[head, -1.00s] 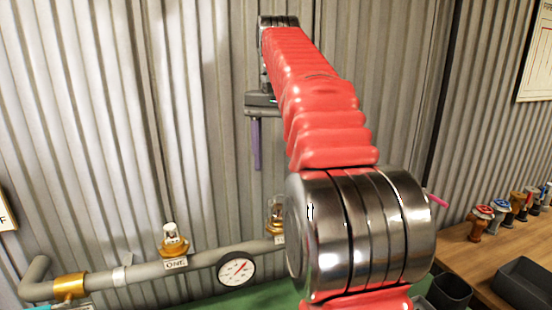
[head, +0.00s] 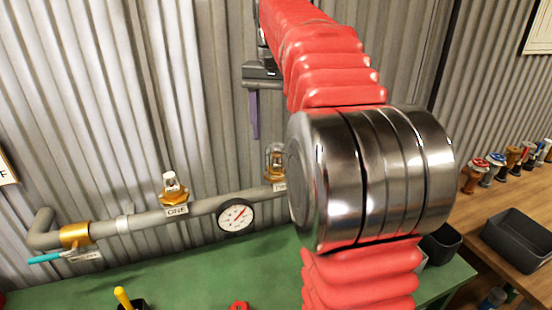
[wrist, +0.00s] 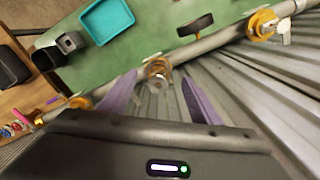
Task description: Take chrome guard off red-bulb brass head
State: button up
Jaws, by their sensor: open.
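A brass head with a wire-like guard (head: 277,160) stands on the grey pipe just left of my arm's big joint. In the wrist view the guarded brass head (wrist: 158,70) appears between and beyond my fingertips. Its bulb colour is too small to tell. My gripper (wrist: 159,80) is open and empty, its two purple fingers spread. In the head view one purple finger (head: 254,115) hangs above and left of the guarded head, apart from it. Another brass head (head: 172,187), labelled ONE, has a pale silvery top; it also shows in the wrist view (wrist: 262,25).
A round gauge (head: 236,215) sits between the heads. The grey pipe (head: 140,222) runs along the corrugated wall above a green bench (head: 190,270). A teal tray (wrist: 108,20) lies on the bench. Several coloured heads (head: 505,160) line the wooden table at right.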

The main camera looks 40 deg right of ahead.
aim_at(275, 152)
notch_tip(275, 152, down, 8)
jog(key=shift+f, duration=0.2)
dwell(0.3)
jog(key=shift+c, duration=0.5)
jog(key=c, duration=0.9)
jog(key=shift+r, duration=1.15)
grip_shut()
jog(key=shift+r, duration=0.25)
jog(key=shift+r, duration=2.95)
